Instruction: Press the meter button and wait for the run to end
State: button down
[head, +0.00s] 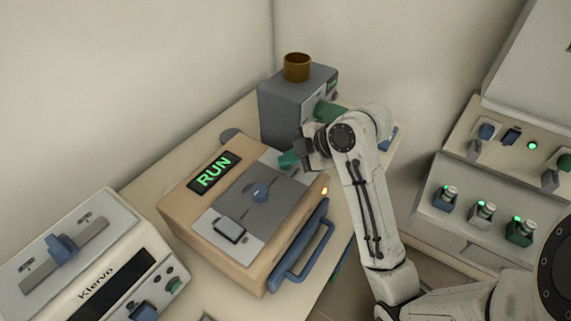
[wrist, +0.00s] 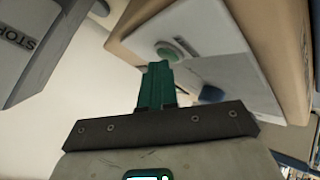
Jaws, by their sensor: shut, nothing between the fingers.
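My gripper (head: 288,160) has teal fingers, shut and empty, at the far right corner of the meter's top. In the wrist view the shut fingers (wrist: 157,70) point toward a round green button (wrist: 179,50) in a pale ring on a grey panel of a beige body. Whether the fingertips touch it, I cannot tell.
A grey box (head: 285,105) with a brown cup (head: 297,67) on top stands behind the meter. A white "Klervo" device (head: 90,265) stands front left. A grey body (wrist: 30,45) marked "STOP" is left in the wrist view. Panels with green lights (head: 485,211) are at right.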

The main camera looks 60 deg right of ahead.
aim_at(289, 168)
jog(key=shift+r, duration=0.15)
jog(key=shift+r+p, duration=0.7)
jog(key=shift+r, duration=0.05)
notch_tip(289, 168, up, 5)
jog(key=p, duration=0.4)
dwell(1.0)
